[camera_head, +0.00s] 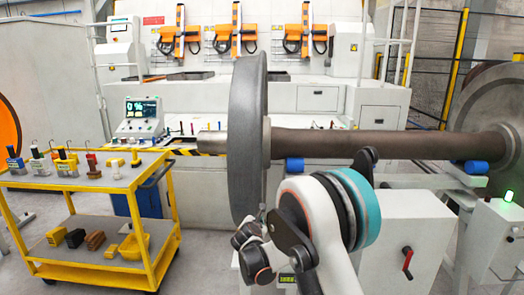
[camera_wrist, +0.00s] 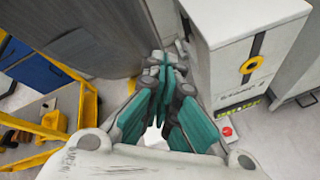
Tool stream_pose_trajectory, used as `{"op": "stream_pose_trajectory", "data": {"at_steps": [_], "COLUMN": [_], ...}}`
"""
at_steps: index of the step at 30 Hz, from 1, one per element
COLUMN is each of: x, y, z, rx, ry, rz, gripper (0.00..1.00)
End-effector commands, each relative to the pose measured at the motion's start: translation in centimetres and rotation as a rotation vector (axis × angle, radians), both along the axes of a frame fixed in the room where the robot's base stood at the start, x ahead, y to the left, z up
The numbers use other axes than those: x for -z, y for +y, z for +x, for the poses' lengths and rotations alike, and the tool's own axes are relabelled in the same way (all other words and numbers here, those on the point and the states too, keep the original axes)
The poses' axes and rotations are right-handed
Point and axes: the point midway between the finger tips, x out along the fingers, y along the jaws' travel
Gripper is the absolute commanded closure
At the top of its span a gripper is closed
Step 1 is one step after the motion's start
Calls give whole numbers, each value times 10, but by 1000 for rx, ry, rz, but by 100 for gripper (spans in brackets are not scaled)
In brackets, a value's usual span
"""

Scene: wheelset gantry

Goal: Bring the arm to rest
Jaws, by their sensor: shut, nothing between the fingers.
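My gripper (camera_wrist: 165,66) shows in the wrist view with its teal fingers together, shut and empty. It points away from the wrist, with the grey wheel face to its left and a white cabinet (camera_wrist: 245,60) to its right. In the head view my arm, white with a teal band, stands at the lower middle in front of the wheelset axle (camera_head: 370,143). The fingers cannot be made out there.
A grey wheel (camera_head: 247,140) stands upright on the axle close behind my arm. A yellow cart (camera_head: 110,186) with tools and blocks is at the left; its yellow frame (camera_wrist: 88,105) also shows in the wrist view. A white cabinet with a red handle (camera_head: 407,262) stands right.

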Motion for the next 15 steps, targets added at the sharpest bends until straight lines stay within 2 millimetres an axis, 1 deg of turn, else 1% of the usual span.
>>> {"op": "stream_pose_trajectory", "data": {"at_steps": [1, 5, 6, 8, 9, 11, 15], "x": [-16, -51, -63, -79, -89, -104, -134], "y": [-12, -37, -45, -57, -66, -78, -105], "z": [-5, -22, -29, -40, -48, -61, -95], "rx": [32, 121, 151, 198, 230, 277, 391], "ry": [7, 23, 28, 36, 41, 47, 60], "rz": [48, 193, 240, 311, 360, 431, 596], "gripper": [100, 100, 100, 100, 100, 100, 100]}}
